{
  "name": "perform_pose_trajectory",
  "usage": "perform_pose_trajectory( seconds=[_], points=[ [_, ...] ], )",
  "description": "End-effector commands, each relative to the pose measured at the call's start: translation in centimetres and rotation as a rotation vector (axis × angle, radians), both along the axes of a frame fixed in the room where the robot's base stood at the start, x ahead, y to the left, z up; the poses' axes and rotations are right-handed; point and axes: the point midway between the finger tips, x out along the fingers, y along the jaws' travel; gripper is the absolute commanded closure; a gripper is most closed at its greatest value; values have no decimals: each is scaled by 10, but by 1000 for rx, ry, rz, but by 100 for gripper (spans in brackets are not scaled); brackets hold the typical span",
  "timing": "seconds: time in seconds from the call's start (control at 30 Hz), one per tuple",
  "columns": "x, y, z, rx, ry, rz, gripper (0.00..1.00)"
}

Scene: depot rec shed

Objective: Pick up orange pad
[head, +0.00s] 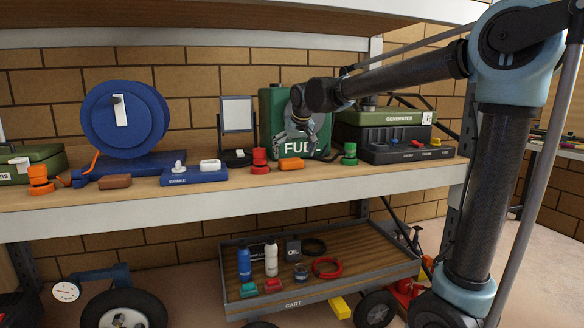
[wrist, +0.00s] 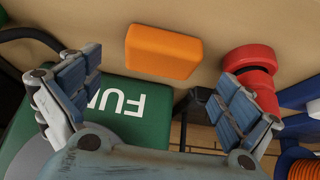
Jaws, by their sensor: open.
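The orange pad (head: 291,164) is a small rounded block lying on the wooden shelf, in front of the green fuel can (head: 277,119). In the wrist view the orange pad (wrist: 163,52) shows whole at the upper middle, ahead of the fingertips. My gripper (head: 305,138) hangs above and just behind the pad in the head view, in front of the can. In the wrist view my gripper (wrist: 158,85) has its two fingers spread wide with nothing between them. The pad is apart from both fingers.
A red knob-like piece (head: 260,160) stands close to the left of the pad, and a green one (head: 349,154) to its right. A mirror (head: 238,115) and generator (head: 385,135) stand behind. The front shelf strip before the pad is clear. A cart (head: 318,300) is below.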

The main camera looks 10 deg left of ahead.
Motion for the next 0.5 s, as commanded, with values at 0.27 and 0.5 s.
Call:
perform_pose_trajectory(
  seconds=[0.27, 0.5],
  points=[
    [17, 10, -29, 0, 0, 0, 2],
    [23, 13, -40, 0, 0, 0, 2]
  ],
)
